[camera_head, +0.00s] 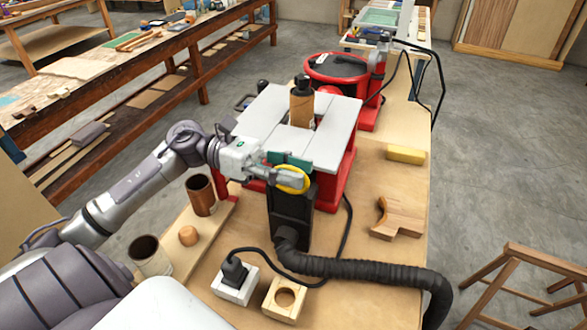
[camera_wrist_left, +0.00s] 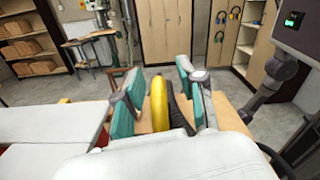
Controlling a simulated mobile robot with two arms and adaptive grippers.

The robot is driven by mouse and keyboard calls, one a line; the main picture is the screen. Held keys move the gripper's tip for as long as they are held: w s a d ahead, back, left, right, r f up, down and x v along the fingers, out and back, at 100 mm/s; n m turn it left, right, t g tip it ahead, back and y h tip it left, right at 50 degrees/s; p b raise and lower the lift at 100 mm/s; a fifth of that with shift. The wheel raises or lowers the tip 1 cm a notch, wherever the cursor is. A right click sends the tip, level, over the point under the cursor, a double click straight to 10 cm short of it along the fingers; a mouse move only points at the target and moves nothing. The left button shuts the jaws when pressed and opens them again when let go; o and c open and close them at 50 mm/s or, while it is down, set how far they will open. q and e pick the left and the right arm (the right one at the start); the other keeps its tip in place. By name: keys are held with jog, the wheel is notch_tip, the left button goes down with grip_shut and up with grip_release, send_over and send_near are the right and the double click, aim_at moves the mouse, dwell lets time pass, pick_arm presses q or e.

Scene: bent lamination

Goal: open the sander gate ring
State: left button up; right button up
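The yellow gate ring (camera_head: 293,179) sits at the top of the black dust port (camera_head: 291,215) on the near side of the red-and-grey sander (camera_head: 265,118). My left gripper (camera_head: 288,171) is at the ring, its teal-padded fingers reaching over it from the left. In the left wrist view, the ring (camera_wrist_left: 158,103) stands upright between the fingers (camera_wrist_left: 159,104), with visible gaps on both sides, so the fingers look open around it. Whether a pad touches the ring is hard to tell. My right gripper is not in view.
A ribbed black hose (camera_head: 370,268) runs right from the port. A white socket block (camera_head: 235,281), a wooden block with a hole (camera_head: 285,299) and two cups are in front. A yellow block (camera_head: 406,154) lies at right.

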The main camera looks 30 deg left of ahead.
pick_arm(q)
jog(key=v, duration=1.2)
dwell(0.5)
